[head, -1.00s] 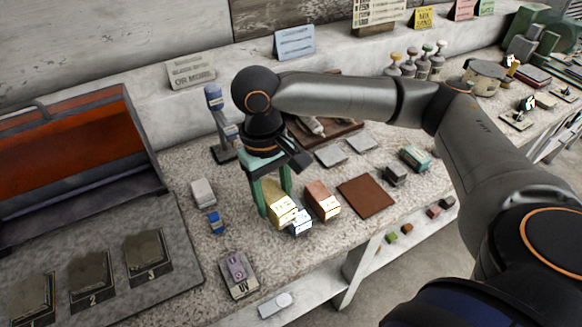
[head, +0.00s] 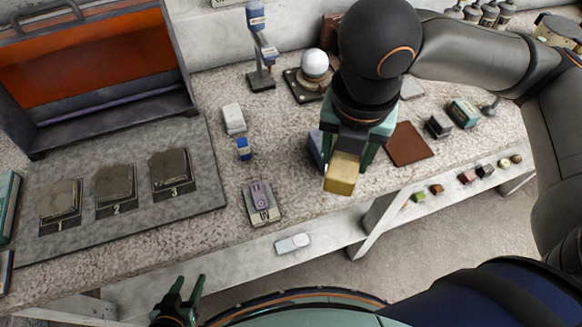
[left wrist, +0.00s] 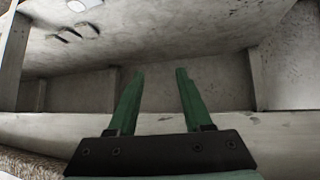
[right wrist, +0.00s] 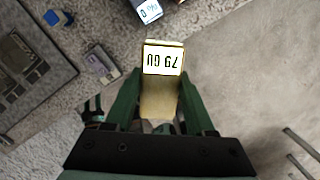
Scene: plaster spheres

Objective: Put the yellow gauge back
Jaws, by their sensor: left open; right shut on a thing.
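The yellow gauge (head: 340,179) is a yellow block in my right gripper (head: 347,160), which is shut on it above the counter's front part. In the right wrist view the yellow gauge (right wrist: 160,98) sits between the fingers, its white end label reading "79 GU" upside down. A blue block (head: 316,149) is partly hidden behind my right gripper; a labelled block also shows at the top of the right wrist view (right wrist: 146,11). My left gripper (head: 186,287) is open and empty, low in front of the counter; its spread fingers show in the left wrist view (left wrist: 160,72).
An open case (head: 95,60) with an orange inside stands at the left, beside pads numbered 1, 2 and 3 (head: 170,175). A purple UV device (head: 262,203), a white sphere (head: 314,64) on a stand and a brown square (head: 408,144) are on the counter (head: 215,245).

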